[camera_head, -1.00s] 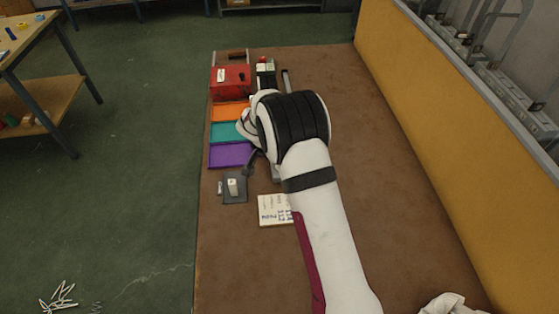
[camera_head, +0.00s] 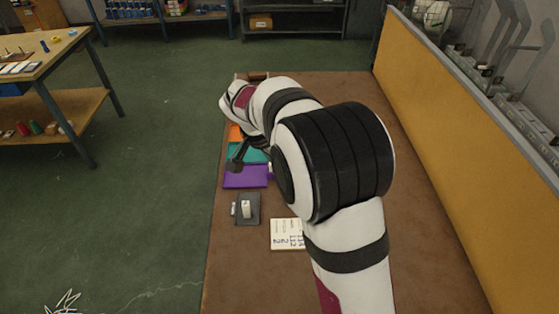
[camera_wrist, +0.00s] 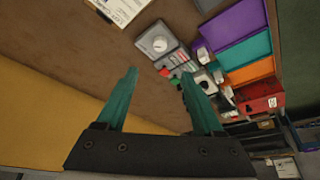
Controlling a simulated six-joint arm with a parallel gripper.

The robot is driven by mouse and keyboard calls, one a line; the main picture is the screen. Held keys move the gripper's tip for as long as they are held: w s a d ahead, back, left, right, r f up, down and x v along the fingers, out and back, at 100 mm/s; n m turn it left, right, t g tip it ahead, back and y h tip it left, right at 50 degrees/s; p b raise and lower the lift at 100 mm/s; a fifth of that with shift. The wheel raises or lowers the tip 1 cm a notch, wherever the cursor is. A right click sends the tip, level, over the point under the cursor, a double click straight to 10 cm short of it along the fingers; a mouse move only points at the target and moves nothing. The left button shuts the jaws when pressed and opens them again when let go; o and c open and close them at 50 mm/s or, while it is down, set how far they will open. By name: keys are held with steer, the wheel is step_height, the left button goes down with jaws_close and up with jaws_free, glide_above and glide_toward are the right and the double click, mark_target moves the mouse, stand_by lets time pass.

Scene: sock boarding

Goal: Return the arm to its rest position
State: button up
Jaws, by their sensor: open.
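My arm reaches over the brown table (camera_head: 240,285) in the head view. Its wrist and forearm cover much of the table's middle and far part. My gripper (camera_wrist: 158,80) shows in the wrist view with its two teal fingers spread apart and nothing between them. It looks down over the table from some height, and the fingers appear apart from the things below. In the head view I cannot clearly make out the gripper's fingers.
Purple (camera_head: 245,177), teal (camera_head: 258,153) and orange (camera_head: 234,131) trays lie at the table's left side. A grey device (camera_head: 247,208) and a printed card (camera_head: 285,234) lie nearer. A red box (camera_wrist: 258,97) shows in the wrist view. A yellow panel (camera_head: 440,130) bounds the right.

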steer(key=s+d+r+n+g+y, duration=0.1)
steer(key=s+d+r+y, duration=0.15)
steer(key=s, duration=0.95)
steer(key=s+d+r+n+g+y, duration=0.15)
steer(key=s+d+r, duration=0.25)
steer(key=s, duration=0.7)
steer(key=s+a+f+n+y, duration=0.1)
steer(key=s+a+f, duration=0.1)
steer(key=s, duration=0.9)
steer(key=shift+f+g, duration=0.2)
steer(key=shift+g, duration=0.15)
